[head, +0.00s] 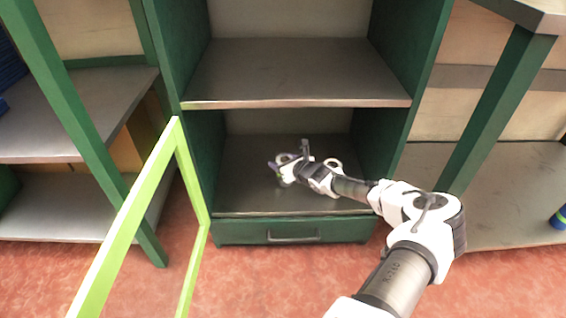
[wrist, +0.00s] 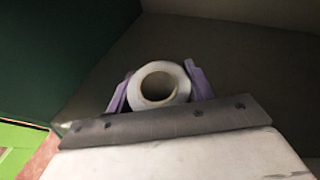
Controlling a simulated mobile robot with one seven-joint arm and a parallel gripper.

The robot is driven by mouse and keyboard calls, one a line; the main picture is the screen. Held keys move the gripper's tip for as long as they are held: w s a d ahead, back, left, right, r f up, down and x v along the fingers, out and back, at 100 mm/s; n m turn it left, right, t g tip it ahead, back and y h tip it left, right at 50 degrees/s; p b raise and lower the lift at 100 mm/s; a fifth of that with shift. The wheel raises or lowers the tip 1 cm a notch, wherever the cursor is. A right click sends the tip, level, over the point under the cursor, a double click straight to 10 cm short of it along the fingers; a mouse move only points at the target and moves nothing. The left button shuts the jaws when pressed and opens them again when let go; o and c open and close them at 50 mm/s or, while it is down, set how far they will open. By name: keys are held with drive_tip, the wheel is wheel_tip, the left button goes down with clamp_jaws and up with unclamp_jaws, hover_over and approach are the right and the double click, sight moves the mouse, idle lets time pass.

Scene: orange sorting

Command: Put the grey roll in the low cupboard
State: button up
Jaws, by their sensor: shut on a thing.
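The low cupboard is the bottom compartment of the green unit, with a bare grey floor (head: 240,190) and green side walls. My arm reaches into it from the right. My gripper (head: 276,168) is inside the compartment, left of its middle, and small in the head view. In the wrist view the grey roll (wrist: 181,84) is seen end-on, pale with a dark round hole. The purple fingers of my gripper (wrist: 158,88) are shut on it, one on each side. I cannot tell whether the roll touches the compartment floor. In the head view the roll is not clearly made out.
A grey shelf (head: 300,75) lies above the compartment, and a green drawer (head: 292,231) below it. A light green door frame (head: 130,225) stands open at the left. Grey shelves (head: 85,110) stand further left. A blue object (head: 559,217) lies at the far right.

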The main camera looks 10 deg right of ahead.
drive_tip(key=shift+f, duration=0.2)
drive_tip(key=o, duration=1.1)
drive_tip(key=shift+r, duration=0.1)
drive_tip(key=shift+r, duration=0.25)
drive_tip(key=p+v, duration=0.4)
drive_tip(key=v, duration=0.8)
drive_tip(key=shift+f, duration=0.1)
